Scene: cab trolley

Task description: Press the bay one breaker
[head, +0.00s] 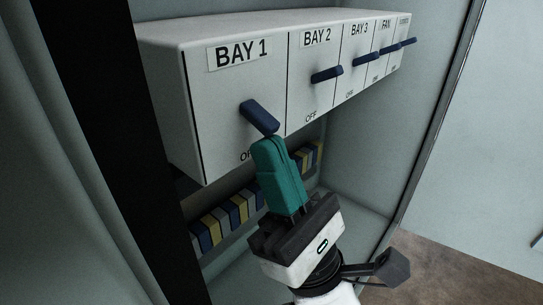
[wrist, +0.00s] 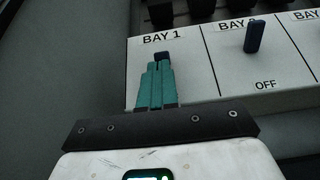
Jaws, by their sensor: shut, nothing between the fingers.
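The bay one breaker is a dark blue lever (head: 259,117) on the white panel section labelled BAY 1. It slants down to the right in the head view, unlike its neighbours. It also shows in the wrist view (wrist: 162,56), just beyond the fingertips. My gripper (head: 267,145) has teal fingers, shut together and empty. Its tips are right at the lever's lower end, below it in the head view. I cannot tell whether they touch it. In the wrist view the fingers (wrist: 157,68) hide the part below the lever, including the OFF label.
To the right on the same box are the BAY 2 lever (head: 327,74), the BAY 3 lever (head: 366,58) and the FAN lever (head: 390,48), with another at the far end. Blue, yellow and grey blocks (head: 226,218) line up under the box. Cabinet walls enclose it.

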